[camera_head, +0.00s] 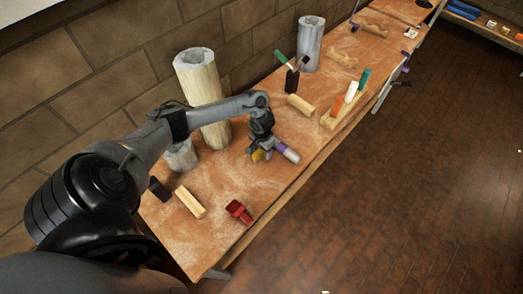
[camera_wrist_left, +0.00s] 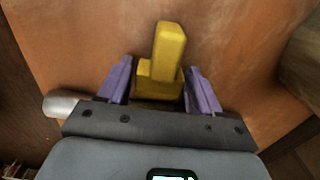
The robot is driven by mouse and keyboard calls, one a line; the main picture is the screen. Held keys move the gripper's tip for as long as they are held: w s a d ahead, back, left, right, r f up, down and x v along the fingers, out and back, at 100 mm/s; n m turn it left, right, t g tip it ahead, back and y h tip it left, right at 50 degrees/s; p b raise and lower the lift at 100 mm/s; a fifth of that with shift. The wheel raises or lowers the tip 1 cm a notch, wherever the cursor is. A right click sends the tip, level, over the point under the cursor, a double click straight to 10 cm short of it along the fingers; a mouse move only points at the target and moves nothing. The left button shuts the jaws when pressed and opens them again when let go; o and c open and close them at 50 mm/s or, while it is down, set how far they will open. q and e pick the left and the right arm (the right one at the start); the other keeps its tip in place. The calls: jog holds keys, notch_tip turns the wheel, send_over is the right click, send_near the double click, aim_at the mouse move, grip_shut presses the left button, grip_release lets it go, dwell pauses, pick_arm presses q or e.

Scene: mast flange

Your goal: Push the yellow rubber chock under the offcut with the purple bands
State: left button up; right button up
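The yellow rubber chock (camera_head: 257,155) is on the workbench under my left gripper (camera_head: 263,151). In the left wrist view the chock (camera_wrist_left: 165,62), with a raised block on a wider base, lies between the two purple fingers of the left gripper (camera_wrist_left: 160,82). The fingers are apart and close to its sides; I cannot tell whether they touch it. A grey round offcut (camera_head: 290,155) with purple on it lies just right of the gripper. Its pale end (camera_wrist_left: 60,103) shows at the left of the wrist view, the rest hidden. My right gripper is not in view.
A red object (camera_head: 238,210) and a wooden block (camera_head: 190,202) are on the near bench. A tall pale column (camera_head: 203,95) stands by the wall. A rack with coloured handles (camera_head: 345,106), a wooden piece (camera_head: 300,104) and a black holder (camera_head: 292,80) stand farther along.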

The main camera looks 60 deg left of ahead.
pick_arm(q)
jog(key=o, duration=0.4)
jog(key=shift+c, duration=0.2)
notch_tip(320, 180, up, 9)
jog(key=shift+r+p, duration=0.15)
jog(key=shift+p, duration=1.1)
jog(key=shift+r+p, duration=0.4)
jog(key=shift+r, duration=0.35)
jog(key=shift+d, duration=0.1)
